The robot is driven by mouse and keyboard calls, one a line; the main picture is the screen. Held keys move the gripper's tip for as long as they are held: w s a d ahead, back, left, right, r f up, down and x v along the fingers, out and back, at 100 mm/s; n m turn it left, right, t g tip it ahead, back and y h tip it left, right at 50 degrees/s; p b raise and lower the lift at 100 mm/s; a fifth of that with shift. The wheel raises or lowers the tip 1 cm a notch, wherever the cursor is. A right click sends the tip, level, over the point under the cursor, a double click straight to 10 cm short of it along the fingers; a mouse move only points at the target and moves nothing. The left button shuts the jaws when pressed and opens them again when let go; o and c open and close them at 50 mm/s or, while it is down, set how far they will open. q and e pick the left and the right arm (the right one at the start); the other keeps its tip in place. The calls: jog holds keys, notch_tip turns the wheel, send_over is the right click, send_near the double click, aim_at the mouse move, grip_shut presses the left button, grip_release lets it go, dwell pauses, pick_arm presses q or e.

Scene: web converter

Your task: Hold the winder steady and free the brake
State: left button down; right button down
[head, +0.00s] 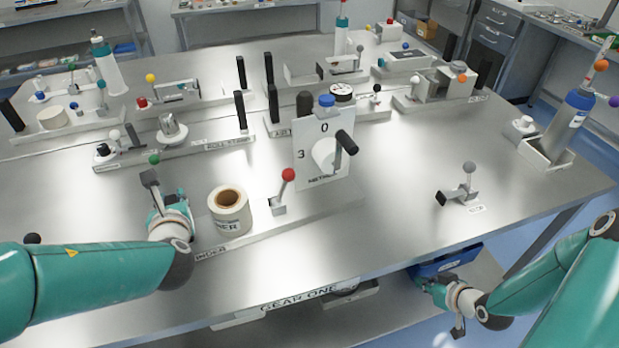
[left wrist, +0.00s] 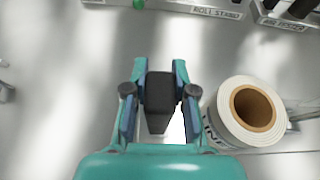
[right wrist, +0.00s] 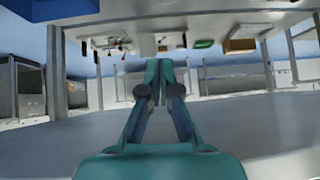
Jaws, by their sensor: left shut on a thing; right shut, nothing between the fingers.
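The winder is a white paper roll (head: 230,210) with a brown core, lying on a long plate marked WINDER. It also shows right of my left gripper in the left wrist view (left wrist: 250,110). My left gripper (head: 160,198) is just left of the roll, shut on a dark block-shaped handle (left wrist: 160,98). A red-ball lever (head: 288,175) stands on a small grey block right of the roll; I cannot tell whether it is the brake. My right gripper (right wrist: 166,65) is shut and empty, low beyond the table's front edge, beside a blue bin (head: 447,262) in the head view.
A white dial panel (head: 322,150) with a dark-handled crank stands behind the red lever. A grey-ball lever (head: 468,168) stands to the right. Several fixtures and bottles line the back. The front-right tabletop is clear. A shelf marked GEAR ONE (head: 308,293) lies in front.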

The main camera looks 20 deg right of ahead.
jog(key=s+d+r+n+t, duration=0.4)
jog(key=s+d+r, duration=0.6)
jog(key=d+r, duration=0.15)
jog(key=w+a+r+m+y, duration=0.2)
jog(key=w+a, duration=0.2)
jog(key=a, duration=0.1)
jog(key=w+a+r+m+t+y, duration=0.1)
jog(key=w+a+r+y, duration=0.1)
jog(key=w+a, duration=0.3)
jog(key=w+a+r+m+t+y, duration=0.1)
jog(key=w+a+r+m+y, duration=0.1)
jog(key=w+a, duration=0.3)
jog(key=shift+a+r+m+y, duration=0.3)
jog(key=shift+a+r, duration=0.05)
jog(key=shift+r, duration=0.45)
jog(key=w+a+r+m, duration=0.1)
jog(key=a, duration=0.1)
jog(key=w+a+m+y, duration=0.1)
jog(key=w+a+m, duration=0.1)
jog(key=w+a+r+m+y, duration=0.1)
jog(key=w+a+m, duration=0.1)
jog(key=a, duration=0.1)
jog(key=shift+w+r, duration=0.2)
jog(key=shift+r, duration=0.15)
jog(key=w+a+r+m+y, duration=0.2)
jog(key=w+a+m, duration=0.1)
jog(key=a+m, duration=0.2)
jog(key=shift+w+a+r, duration=0.25)
jog(key=shift+a+r, duration=0.1)
jog(key=shift+a, duration=0.6)
